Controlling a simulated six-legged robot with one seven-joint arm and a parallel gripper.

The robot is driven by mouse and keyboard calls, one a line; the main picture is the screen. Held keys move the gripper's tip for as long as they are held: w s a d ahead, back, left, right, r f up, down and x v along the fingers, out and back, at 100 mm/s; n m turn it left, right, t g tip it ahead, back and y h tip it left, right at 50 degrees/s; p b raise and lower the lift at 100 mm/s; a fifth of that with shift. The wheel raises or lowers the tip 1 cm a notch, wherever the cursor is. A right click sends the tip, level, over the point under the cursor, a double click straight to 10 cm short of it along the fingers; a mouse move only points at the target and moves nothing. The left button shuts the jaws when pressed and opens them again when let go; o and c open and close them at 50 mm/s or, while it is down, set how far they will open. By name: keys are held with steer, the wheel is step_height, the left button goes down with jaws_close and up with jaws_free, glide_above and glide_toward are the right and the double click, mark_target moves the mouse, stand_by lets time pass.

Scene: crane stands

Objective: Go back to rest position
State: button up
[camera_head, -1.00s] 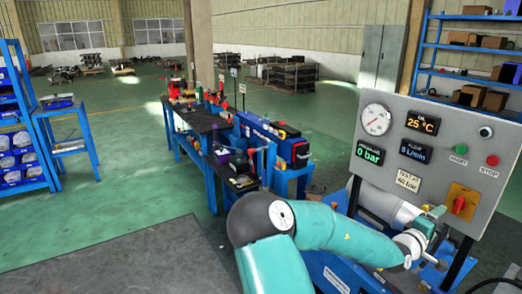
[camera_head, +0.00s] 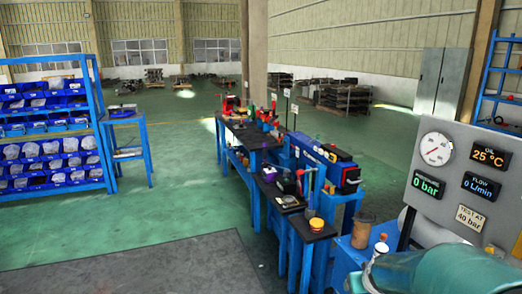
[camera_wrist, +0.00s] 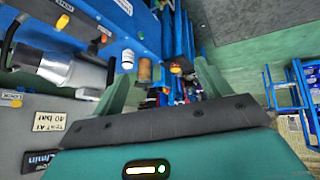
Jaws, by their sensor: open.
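My gripper (camera_wrist: 163,84) shows in the wrist view with its two teal fingers spread wide apart. Nothing is held between them. Beyond the fingers are a blue bench surface, a white cylinder (camera_wrist: 126,59) and a brown cup-like container (camera_wrist: 145,71), all apart from the fingers. In the head view my teal arm fills the lower right corner, beside the grey gauge panel. The fingers are not visible in that view.
The gauge panel (camera_head: 450,215) reads 0 bar at the right. Blue workbenches (camera_head: 262,190) with tools stand in the middle. A blue shelf (camera_head: 50,150) of bins and a small blue stand (camera_head: 127,150) are at left. Green floor (camera_head: 185,195) is open between them.

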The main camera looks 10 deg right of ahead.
steer(key=s+a+r+y, duration=0.1)
steer(key=s+a+r, duration=0.3)
steer(key=a, duration=0.3)
steer(key=s+a+r+n+y, duration=0.1)
steer(key=s+a+r, duration=0.3)
steer(key=s+a, duration=0.2)
steer(key=s+a+r+n+g+y, duration=0.1)
steer(key=s+a+r, duration=0.2)
steer(key=a, duration=0.6)
steer(key=shift+s+r, duration=0.4)
steer(key=shift+s, duration=0.7)
steer(key=shift+a, duration=0.1)
